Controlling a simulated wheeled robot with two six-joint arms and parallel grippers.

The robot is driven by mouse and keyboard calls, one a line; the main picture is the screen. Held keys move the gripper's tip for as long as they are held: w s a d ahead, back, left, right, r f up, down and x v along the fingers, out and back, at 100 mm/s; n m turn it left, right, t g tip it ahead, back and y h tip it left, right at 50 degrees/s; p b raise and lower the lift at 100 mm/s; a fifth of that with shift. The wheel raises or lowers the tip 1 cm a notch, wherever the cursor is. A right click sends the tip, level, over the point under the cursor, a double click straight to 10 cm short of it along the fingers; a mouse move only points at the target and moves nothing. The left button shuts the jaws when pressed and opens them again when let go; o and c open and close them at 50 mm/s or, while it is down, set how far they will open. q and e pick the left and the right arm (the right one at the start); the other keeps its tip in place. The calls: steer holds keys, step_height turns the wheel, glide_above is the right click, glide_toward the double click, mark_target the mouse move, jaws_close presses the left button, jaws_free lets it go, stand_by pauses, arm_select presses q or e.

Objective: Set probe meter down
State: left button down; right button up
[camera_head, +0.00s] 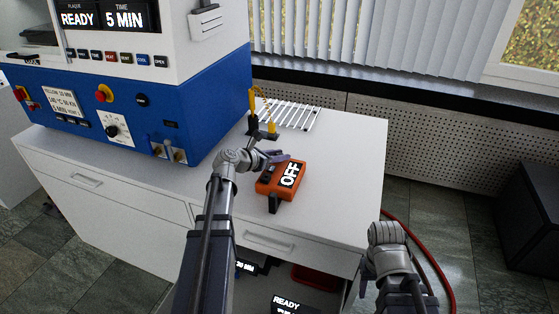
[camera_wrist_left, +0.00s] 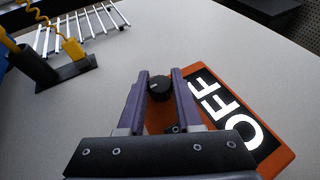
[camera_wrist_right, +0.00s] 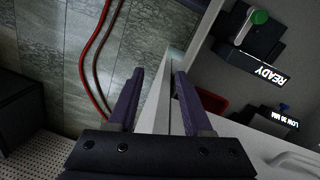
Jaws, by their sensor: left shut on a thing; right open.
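The orange probe meter (camera_head: 273,182) with a black "OFF" display lies on or just above the white bench top (camera_head: 336,187); I cannot tell whether it touches. In the left wrist view the meter (camera_wrist_left: 283,157) shows its display and a black knob (camera_wrist_left: 160,88) between the fingers.
A black holder with a yellow probe and coiled cord (camera_head: 257,115) stands behind the meter, next to a white wire rack (camera_head: 296,115). The blue and white press (camera_head: 170,95) fills the left. Bench space right of the meter is clear. A red hose (camera_head: 440,265) lies on the floor.

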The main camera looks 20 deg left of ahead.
arm_select(q)
steer(key=shift+r, duration=0.1)
steer(key=c, duration=0.6)
jaws_free()
steer(key=shift+s+a+r, duration=0.1)
steer(key=shift+s+r, duration=0.1)
steer(key=shift+s, duration=0.05)
steer(key=shift+p+v, duration=2.35)
steer(key=shift+v, duration=3.35)
steer(key=shift+f, duration=0.1)
